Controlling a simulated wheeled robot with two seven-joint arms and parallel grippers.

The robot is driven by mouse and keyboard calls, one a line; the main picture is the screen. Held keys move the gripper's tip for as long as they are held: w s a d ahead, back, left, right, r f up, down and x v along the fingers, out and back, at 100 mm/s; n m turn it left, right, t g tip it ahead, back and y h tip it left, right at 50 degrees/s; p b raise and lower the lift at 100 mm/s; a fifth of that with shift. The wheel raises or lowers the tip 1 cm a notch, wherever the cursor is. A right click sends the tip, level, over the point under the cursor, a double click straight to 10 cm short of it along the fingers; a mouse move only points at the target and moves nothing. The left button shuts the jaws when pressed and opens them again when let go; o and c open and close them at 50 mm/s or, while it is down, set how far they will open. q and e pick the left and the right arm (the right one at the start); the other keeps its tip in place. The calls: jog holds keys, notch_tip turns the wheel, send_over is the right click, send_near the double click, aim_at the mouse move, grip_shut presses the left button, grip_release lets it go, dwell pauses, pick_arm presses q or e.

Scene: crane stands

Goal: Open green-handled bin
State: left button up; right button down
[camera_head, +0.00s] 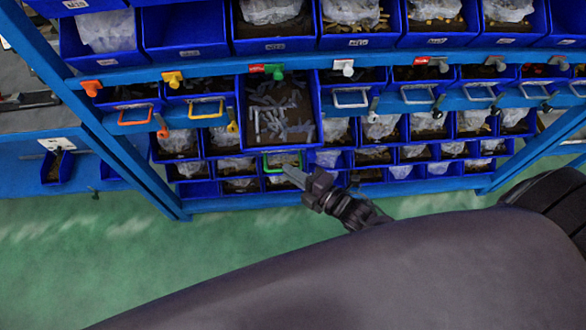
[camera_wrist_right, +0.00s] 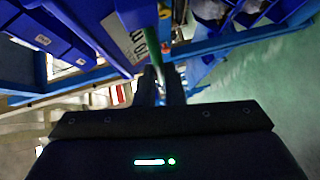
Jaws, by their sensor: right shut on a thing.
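The green-handled bin (camera_head: 278,112) is a blue bin holding grey bolt-like parts. In the head view it juts out of its row toward me, further than the bins beside it. Its green handle (camera_head: 267,164) shows at its lower front edge. My right gripper (camera_head: 291,173) reaches up from the lower right and is shut on this handle. In the right wrist view the green handle (camera_wrist_right: 155,42) runs to the fingers (camera_wrist_right: 160,78), beside the bin's blue front with its white label (camera_wrist_right: 138,40). My left gripper is not in view.
The neighbouring bins have a yellow handle (camera_head: 206,109) on the left and a grey handle (camera_head: 351,98) on the right. Coloured knobs line the blue rail (camera_head: 215,72) above. More bins fill the rows below. Green floor (camera_head: 90,255) is open in front of the rack.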

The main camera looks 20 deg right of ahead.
jog(key=c, duration=1.5)
grip_release()
jog(key=shift+c, duration=0.2)
jog(key=b+v, duration=0.1)
jog(key=v, duration=0.6)
jog(key=shift+s+d+b, duration=0.2)
jog(key=shift+s+b, duration=0.1)
